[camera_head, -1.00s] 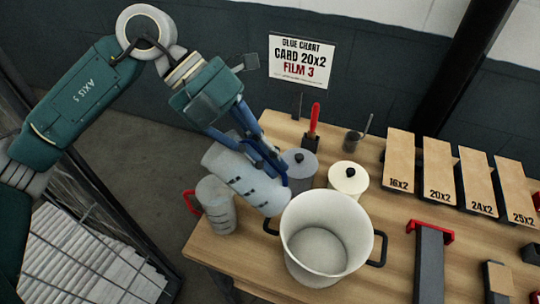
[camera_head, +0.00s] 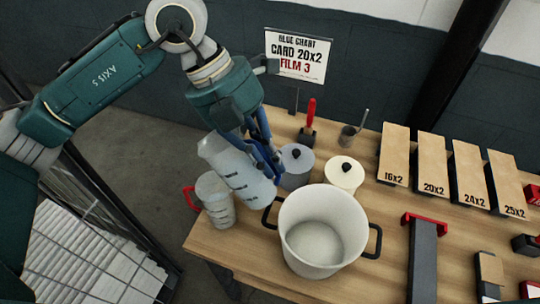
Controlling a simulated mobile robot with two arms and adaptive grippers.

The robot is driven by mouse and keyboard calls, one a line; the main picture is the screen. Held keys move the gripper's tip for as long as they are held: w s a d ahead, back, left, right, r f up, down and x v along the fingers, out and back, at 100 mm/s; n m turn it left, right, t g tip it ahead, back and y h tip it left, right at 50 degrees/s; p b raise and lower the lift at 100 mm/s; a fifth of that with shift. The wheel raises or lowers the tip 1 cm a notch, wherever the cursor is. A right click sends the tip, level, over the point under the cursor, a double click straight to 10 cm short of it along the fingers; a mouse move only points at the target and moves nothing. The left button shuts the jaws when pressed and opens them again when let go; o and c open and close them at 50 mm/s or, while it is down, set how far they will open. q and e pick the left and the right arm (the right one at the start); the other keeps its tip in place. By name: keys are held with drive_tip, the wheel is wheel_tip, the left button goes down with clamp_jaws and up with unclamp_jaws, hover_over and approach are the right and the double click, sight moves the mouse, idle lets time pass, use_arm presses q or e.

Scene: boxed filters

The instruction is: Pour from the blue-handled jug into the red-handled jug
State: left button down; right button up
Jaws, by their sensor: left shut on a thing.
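My left gripper (camera_head: 264,155) is shut on the blue handle of a clear graduated jug (camera_head: 236,170). That jug is tilted, its upper end leaning left, and is held above the bench's left end. The red-handled jug (camera_head: 217,205), also clear with dark marks, stands upright on the bench just left of and below it, with its red handle on the left. The held jug overlaps the red-handled jug's right side in this view, so I cannot tell whether they touch. No stream of liquid is visible. My right gripper is out of view.
A large white pot (camera_head: 322,274) with black handles stands close to the right. A grey lidded pot (camera_head: 296,178) and a cream lidded pot (camera_head: 345,186) stand behind it. A sign (camera_head: 297,55) rises at the back. Labelled wooden boards (camera_head: 395,150) lie farther right.

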use_arm(q)
drive_tip(key=shift+d+f+t+y, duration=0.15)
drive_tip(key=shift+f+t+y, duration=0.15)
drive_tip(key=shift+y, duration=0.4)
drive_tip(key=shift+w+a+f+t+y+b, duration=0.1)
drive_tip(key=shift+a+f+t+y+b, duration=0.1)
drive_tip(key=shift+f+y, duration=0.2)
drive_tip(key=shift+a+f+t+y+b, duration=0.15)
drive_tip(key=shift+f+y, duration=0.15)
drive_tip(key=shift+y, duration=0.2)
drive_tip(key=shift+f, duration=0.1)
drive_tip(key=shift+r+p, duration=0.3)
drive_tip(key=shift+r, duration=1.25)
drive_tip(key=shift+f, duration=0.1)
